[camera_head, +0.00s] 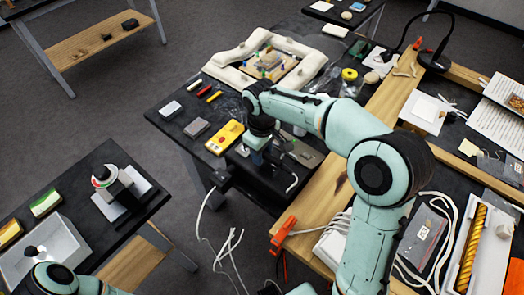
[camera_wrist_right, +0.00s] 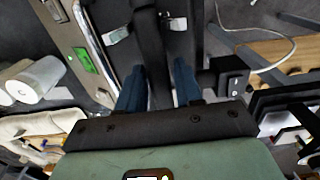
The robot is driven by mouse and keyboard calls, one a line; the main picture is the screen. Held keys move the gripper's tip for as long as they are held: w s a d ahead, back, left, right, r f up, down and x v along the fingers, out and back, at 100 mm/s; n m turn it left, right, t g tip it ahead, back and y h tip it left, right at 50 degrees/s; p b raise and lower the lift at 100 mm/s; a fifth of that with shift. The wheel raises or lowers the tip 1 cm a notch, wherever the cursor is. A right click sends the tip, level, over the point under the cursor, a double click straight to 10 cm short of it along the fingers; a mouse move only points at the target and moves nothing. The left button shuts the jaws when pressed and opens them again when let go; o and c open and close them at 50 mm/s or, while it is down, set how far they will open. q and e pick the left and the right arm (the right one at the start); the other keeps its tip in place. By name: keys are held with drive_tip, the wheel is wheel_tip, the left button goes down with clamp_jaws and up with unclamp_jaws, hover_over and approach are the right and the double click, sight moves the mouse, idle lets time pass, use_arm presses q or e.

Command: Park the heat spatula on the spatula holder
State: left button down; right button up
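My right gripper (camera_head: 258,143) points down over the near end of the dark worktable, right of a yellow device. In the right wrist view its two blue fingers (camera_wrist_right: 158,80) stand apart. A long dark bar (camera_wrist_right: 150,40) runs between them; it may be the heat spatula's handle, but I cannot tell whether the fingers press on it. A black box (camera_wrist_right: 230,76) sits just right of the fingers; I cannot tell whether it belongs to the spatula holder. My left arm shows only at the bottom left corner of the head view, with its gripper out of frame.
The yellow device (camera_head: 225,137) and grey boxes (camera_head: 196,127) lie left of my right gripper. A framed piece (camera_head: 272,62) on a pale cushion lies behind. White cables (camera_head: 228,245) hang at the near edge. A wooden-edged table (camera_head: 330,195) stands right, a smaller table (camera_head: 110,235) left.

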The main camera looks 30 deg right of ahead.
use_arm(q)
drive_tip(key=shift+r, duration=0.1)
idle(0.3)
use_arm(e)
drive_tip(key=o, duration=0.6)
drive_tip(key=shift+c, duration=0.2)
use_arm(q)
drive_tip(key=shift+w, duration=0.1)
use_arm(e)
drive_tip(key=shift+r, duration=0.1)
drive_tip(key=shift+r+p, duration=0.9)
drive_tip(key=shift+r, duration=0.35)
drive_tip(key=shift+r+p, duration=1.15)
drive_tip(key=shift+r, duration=1.1)
use_arm(q)
drive_tip(key=w+r, duration=0.4)
drive_tip(key=r, duration=0.1)
drive_tip(key=shift+w, duration=0.25)
use_arm(e)
drive_tip(key=shift+f, duration=0.1)
use_arm(q)
drive_tip(key=shift+s+t, duration=0.1)
drive_tip(key=shift+t, duration=0.2)
use_arm(e)
drive_tip(key=shift+s, duration=0.1)
